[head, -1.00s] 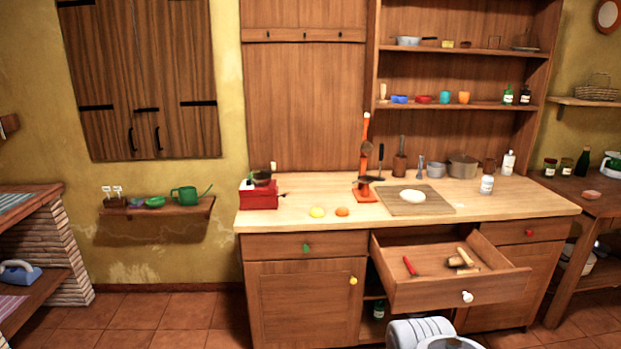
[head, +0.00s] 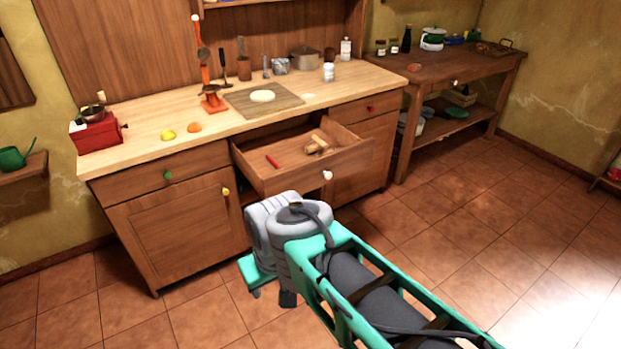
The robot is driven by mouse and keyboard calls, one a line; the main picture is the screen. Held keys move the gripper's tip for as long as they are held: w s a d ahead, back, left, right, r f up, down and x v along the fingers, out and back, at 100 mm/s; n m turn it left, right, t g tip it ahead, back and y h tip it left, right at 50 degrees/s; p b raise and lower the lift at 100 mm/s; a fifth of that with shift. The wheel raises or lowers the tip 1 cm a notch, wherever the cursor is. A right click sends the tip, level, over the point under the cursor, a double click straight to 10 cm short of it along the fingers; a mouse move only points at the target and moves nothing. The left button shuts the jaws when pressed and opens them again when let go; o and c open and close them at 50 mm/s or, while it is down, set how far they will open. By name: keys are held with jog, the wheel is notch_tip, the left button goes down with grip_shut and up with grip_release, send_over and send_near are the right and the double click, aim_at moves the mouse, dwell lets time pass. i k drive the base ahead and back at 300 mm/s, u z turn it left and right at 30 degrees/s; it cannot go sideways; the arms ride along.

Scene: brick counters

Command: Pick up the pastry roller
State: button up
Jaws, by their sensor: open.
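The pastry roller (head: 315,147) appears to be among the light wooden pieces in the open drawer (head: 298,184), toward its right side. The pieces lie close together and are small, so I cannot tell their outlines apart clearly. A red-handled tool (head: 272,161) lies in the same drawer, to their left. My arm reaches up from the lower right, and its grey joint is in front of and below the drawer in the picture. I cannot make out the gripper fingers.
The counter (head: 150,133) above the drawer holds a red grinder (head: 96,135), a lemon (head: 168,135), an orange (head: 194,127) and a board (head: 284,104) with dough. A side table (head: 470,80) stands at the right. The tiled floor at the right is clear.

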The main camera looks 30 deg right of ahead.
aim_at(316, 138)
jog(key=u, duration=0.45)
jog(key=i, duration=2.05)
jog(key=z, duration=0.6)
jog(key=i, duration=0.6)
jog(key=z, duration=0.1)
